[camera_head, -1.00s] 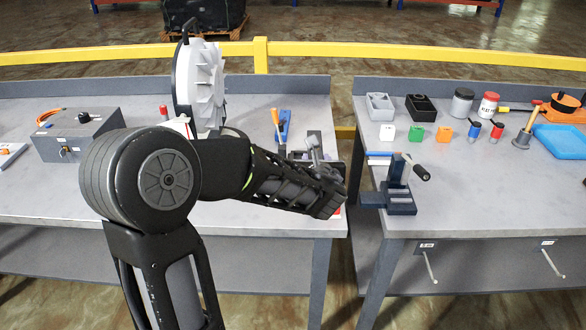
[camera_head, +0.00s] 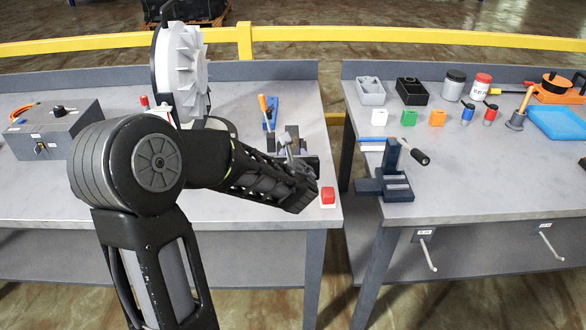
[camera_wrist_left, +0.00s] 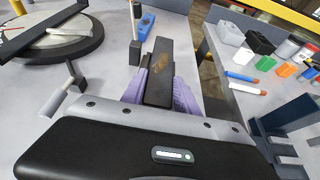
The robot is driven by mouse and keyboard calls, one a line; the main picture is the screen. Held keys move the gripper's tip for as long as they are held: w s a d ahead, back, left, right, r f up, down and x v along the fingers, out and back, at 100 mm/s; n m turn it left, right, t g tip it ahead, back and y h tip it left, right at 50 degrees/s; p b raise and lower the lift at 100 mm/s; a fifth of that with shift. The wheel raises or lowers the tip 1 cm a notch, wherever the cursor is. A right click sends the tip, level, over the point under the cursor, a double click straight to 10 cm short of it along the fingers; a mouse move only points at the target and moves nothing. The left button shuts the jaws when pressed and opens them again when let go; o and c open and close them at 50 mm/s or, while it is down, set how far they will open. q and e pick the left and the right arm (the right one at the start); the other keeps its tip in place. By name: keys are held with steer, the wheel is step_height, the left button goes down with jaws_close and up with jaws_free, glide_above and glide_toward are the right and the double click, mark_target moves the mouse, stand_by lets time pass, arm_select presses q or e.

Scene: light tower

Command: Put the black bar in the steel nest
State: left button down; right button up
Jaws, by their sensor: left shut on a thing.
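My left gripper (camera_wrist_left: 160,92) is shut on the black bar (camera_wrist_left: 158,68), which stands out between its purple finger pads in the left wrist view. The bar is above the left table, near its right side. In the head view my left arm's forearm and wrist reach over that table, and the gripper (camera_head: 291,150) is largely hidden behind the wrist. I cannot make out the steel nest for certain in either view. My right gripper is not in view.
A red button (camera_head: 328,195) sits at the left table's right front corner. A gap separates the two tables. A dark blue fixture (camera_head: 397,185) stands on the right table. A blue holder with an orange-handled tool (camera_head: 270,113) and a white finned wheel (camera_head: 187,75) stand behind my arm.

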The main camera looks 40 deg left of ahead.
arm_select(q)
steer(key=shift+f, duration=0.15)
step_height(320, 180, down, 4)
steer(key=shift+r, duration=0.15)
stand_by(0.3)
steer(key=c, duration=0.9)
jaws_free()
steer(key=shift+d, duration=0.1)
